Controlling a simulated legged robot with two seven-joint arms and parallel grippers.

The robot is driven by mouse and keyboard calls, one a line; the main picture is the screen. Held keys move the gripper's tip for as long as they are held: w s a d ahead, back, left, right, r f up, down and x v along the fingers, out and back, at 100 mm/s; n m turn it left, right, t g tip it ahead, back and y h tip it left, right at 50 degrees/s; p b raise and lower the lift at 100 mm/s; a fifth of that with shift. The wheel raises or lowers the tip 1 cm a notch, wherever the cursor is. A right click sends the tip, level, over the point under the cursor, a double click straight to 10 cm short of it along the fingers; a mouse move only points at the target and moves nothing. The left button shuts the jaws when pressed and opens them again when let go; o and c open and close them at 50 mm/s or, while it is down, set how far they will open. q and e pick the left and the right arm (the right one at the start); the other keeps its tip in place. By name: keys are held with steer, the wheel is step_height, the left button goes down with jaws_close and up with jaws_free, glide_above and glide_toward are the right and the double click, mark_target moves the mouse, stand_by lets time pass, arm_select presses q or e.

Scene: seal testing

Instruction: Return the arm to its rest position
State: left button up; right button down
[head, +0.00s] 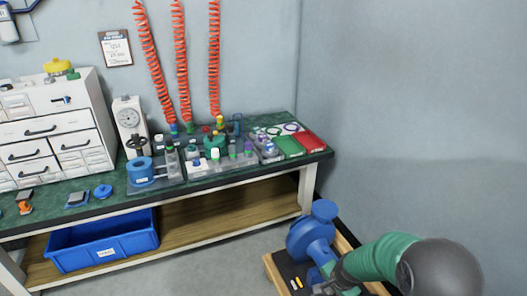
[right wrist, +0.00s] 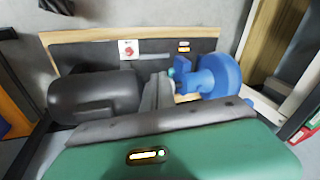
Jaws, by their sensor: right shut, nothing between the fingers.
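My right arm, with a green section and a dark rounded joint, comes in at the lower right of the head view. My right gripper (head: 324,287) is dark and partly cut off by the bottom edge, close beside a blue pump (head: 312,236). In the right wrist view the grey fingers (right wrist: 158,92) are together with nothing between them. The same blue pump (right wrist: 212,76) is right of them, and a dark motor-like cylinder (right wrist: 95,94) is on their left. I cannot tell whether the fingers touch anything. My left gripper is not in view.
The pump is on a wood-edged base (head: 272,272) on the floor. A green-topped workbench (head: 232,168) holds test fittings, a gauge and red and green trays; a blue bin (head: 103,243) is on its lower shelf. The grey wall at right is bare.

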steer(key=s+a+r+n, duration=0.1)
steer(key=s+r+n, duration=0.25)
steer(key=s, duration=0.25)
steer(key=s+a+r+n+g, duration=0.1)
steer(key=s+r+n, duration=0.25)
steer(key=s, duration=0.25)
steer(key=s+a+r+n, duration=0.1)
steer(key=s+r+n, duration=0.1)
steer(key=s+n, duration=0.3)
steer(key=w+p+v, duration=0.3)
steer(key=p+v, duration=0.9)
steer(key=p, duration=0.1)
steer(key=w+r+p+v, duration=0.1)
steer(key=w+p+v, duration=0.1)
steer(key=p+v, duration=1.1)
steer(key=shift+a+r+m, duration=0.25)
steer(key=shift+r+m, duration=0.05)
steer(key=shift+r, duration=0.15)
steer(key=shift+s, duration=0.1)
